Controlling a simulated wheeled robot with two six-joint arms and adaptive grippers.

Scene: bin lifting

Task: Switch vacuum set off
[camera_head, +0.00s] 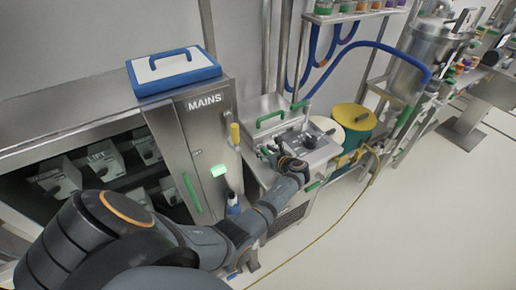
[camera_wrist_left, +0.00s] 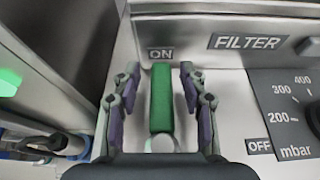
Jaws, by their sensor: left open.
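The vacuum set (camera_head: 318,153) is a steel cabinet with a sloped control panel, right of the mains cabinet. In the left wrist view its green switch lever (camera_wrist_left: 161,97) points up toward the ON label (camera_wrist_left: 161,54), with a pale round end at its bottom. An OFF label (camera_wrist_left: 259,146) sits lower right beside the mbar dial (camera_wrist_left: 290,110). My left gripper (camera_head: 268,152) is at the panel's left part. In the left wrist view its open fingers (camera_wrist_left: 160,78) stand on both sides of the lever, with gaps showing. My right gripper is in neither view.
The mains cabinet (camera_head: 206,140) with a green handle stands left, a blue-and-white case (camera_head: 173,70) on top. A green handle (camera_head: 270,119) rises behind the panel. Yellow-lidded drum (camera_head: 354,117) and blue hoses stand right. A yellow hose crosses the floor; the right floor is clear.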

